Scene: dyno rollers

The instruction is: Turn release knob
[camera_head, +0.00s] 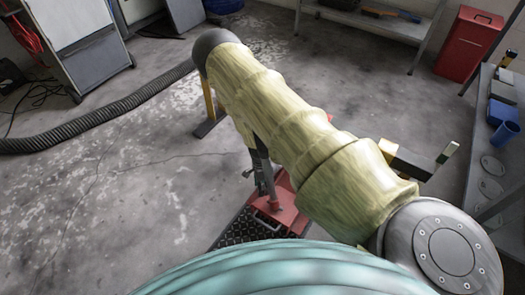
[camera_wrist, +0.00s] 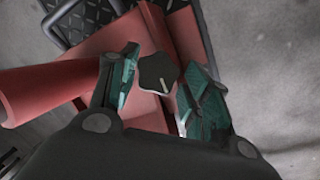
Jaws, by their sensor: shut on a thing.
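The release knob (camera_wrist: 157,74) is black and star-shaped, with a pale line on its face. It sits on a red metal body (camera_wrist: 90,60) in the wrist view. My gripper (camera_wrist: 160,86) has its two green-padded fingers on either side of the knob and is shut on it. In the head view the red body (camera_head: 285,205) stands low by the black tread plate (camera_head: 240,232). My gripper (camera_head: 262,175) shows there only in part, and the knob cannot be made out.
A black corrugated hose (camera_head: 95,118) runs across the floor at the left. A yellow and black part (camera_head: 408,160) shows right of my arm. A grey bench (camera_head: 492,165) with blue containers stands at the right, a red bin (camera_head: 468,45) behind. The left floor is mostly clear.

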